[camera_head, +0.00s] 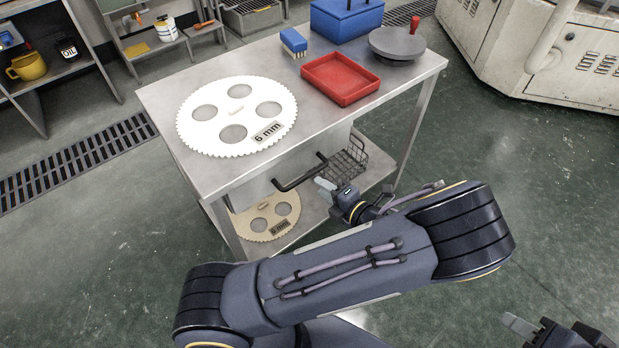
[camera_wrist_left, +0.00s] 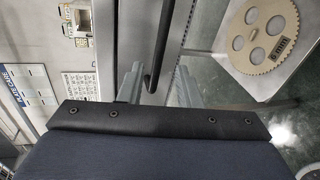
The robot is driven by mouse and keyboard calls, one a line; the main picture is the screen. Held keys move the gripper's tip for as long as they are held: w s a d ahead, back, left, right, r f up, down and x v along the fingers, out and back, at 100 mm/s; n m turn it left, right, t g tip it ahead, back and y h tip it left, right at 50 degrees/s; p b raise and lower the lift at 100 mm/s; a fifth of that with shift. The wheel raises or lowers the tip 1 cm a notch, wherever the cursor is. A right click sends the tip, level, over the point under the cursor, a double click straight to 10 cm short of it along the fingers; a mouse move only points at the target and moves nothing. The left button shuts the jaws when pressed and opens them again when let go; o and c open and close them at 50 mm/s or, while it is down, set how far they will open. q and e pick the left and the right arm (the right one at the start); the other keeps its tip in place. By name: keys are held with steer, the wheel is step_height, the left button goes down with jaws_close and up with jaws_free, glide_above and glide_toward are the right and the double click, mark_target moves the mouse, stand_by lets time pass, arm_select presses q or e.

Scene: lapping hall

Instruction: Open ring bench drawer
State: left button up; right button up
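The grey metal ring bench (camera_head: 330,120) stands in the middle of the head view. Below its top is a pale drawer front with a black bar handle (camera_head: 300,174). My left gripper (camera_head: 325,189) is at the right end of this handle, at the bench's near side. In the left wrist view its two fingers (camera_wrist_left: 158,88) are apart, and the black handle (camera_wrist_left: 160,45) runs between them with gaps on both sides. I cannot tell whether the drawer is shut. My right gripper (camera_head: 548,330) is at the lower right corner, partly cut off, away from the bench.
On the bench top are a white toothed ring plate (camera_head: 237,114), a red tray (camera_head: 341,79), a blue brush (camera_head: 293,42), a blue box (camera_head: 347,18) and a grey disc (camera_head: 397,44). The lower shelf holds a tan ring plate (camera_head: 265,215) and a wire basket (camera_head: 346,163).

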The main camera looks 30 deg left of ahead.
mark_target(310, 173)
arm_select(q)
steer(key=shift+m+t, duration=0.4)
steer(key=shift+m, duration=0.3)
steer(key=x, duration=0.7)
steer(key=shift+w+a+b, duration=0.15)
steer(key=shift+w+b, duration=0.15)
steer(key=shift+w, duration=0.2)
jaws_close()
